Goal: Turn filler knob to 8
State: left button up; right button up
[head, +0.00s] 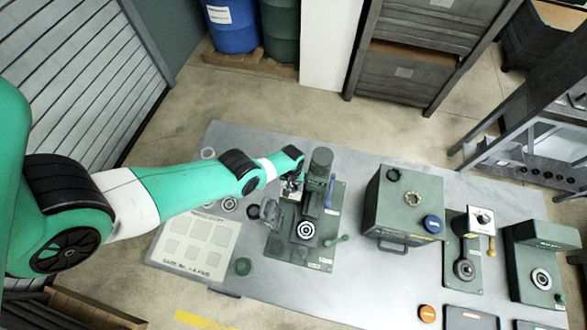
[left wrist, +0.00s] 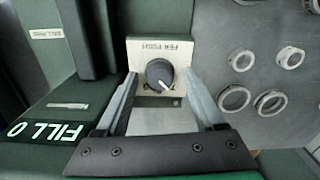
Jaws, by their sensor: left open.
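The filler knob (left wrist: 159,74) is a round dark knob with a white pointer line, on a pale plate with upside-down lettering. The pointer aims to the lower right in the left wrist view. My left gripper (left wrist: 160,78) is open, with one finger on each side of the knob in that view. I cannot tell whether the fingers touch it. In the head view my left gripper (head: 291,184) is at the left side of the green filler machine (head: 317,228), and the knob is hidden there.
Several metal rings (left wrist: 236,98) lie on the table to the right in the left wrist view. The machine's upright column (head: 320,162) stands close to my gripper. A green box (head: 402,205) and other stations stand farther right.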

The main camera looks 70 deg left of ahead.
pick_arm(q)
grip_shut()
dwell(0.5)
jog(key=m, duration=0.4)
jog(key=shift+m, duration=1.8)
